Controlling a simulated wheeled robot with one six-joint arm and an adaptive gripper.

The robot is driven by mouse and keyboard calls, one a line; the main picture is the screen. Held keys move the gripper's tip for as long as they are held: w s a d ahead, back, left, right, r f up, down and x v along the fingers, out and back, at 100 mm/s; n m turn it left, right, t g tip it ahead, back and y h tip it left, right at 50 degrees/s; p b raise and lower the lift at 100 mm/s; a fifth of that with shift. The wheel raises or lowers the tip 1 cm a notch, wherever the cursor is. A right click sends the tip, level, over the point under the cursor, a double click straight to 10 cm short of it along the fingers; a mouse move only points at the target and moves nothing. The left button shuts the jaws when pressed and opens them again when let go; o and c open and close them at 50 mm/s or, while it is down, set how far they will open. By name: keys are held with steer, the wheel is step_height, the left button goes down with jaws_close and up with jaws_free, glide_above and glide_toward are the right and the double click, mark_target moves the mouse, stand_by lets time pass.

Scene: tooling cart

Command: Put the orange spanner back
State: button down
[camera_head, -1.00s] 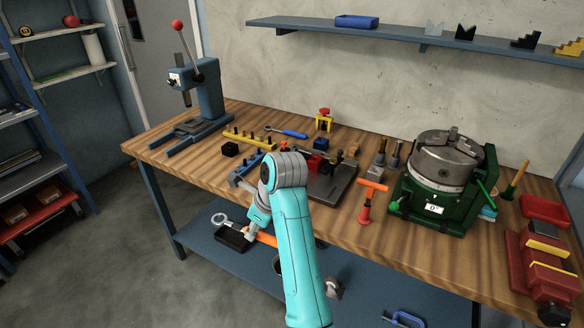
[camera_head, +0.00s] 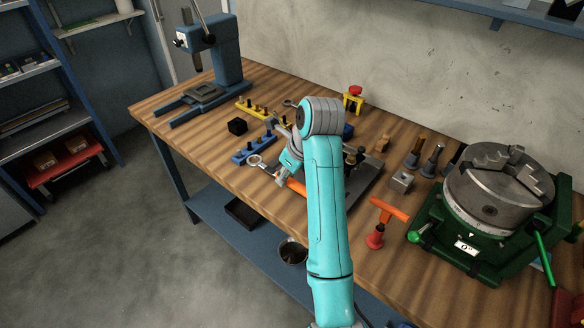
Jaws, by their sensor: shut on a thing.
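The orange spanner (camera_head: 296,187) has a bright metal ring end (camera_head: 256,161) that points left and an orange handle. My gripper (camera_head: 281,176) is shut on it, between the ring and the handle. In this view the spanner overlaps the front part of the bench; its height above the top is hard to judge. My arm hides the far end of the handle. A blue peg rack (camera_head: 240,158) lies just left of and behind the ring. A yellow peg rack (camera_head: 248,105) lies further back, with a spanner's ring end (camera_head: 290,103) behind it.
The bench's front left (camera_head: 205,155) is clear.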

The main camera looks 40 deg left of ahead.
steer(key=shift+f, duration=2.25)
steer(key=shift+s+f, duration=0.1)
steer(key=shift+f, duration=1)
steer(key=c, duration=0.9)
jaws_free()
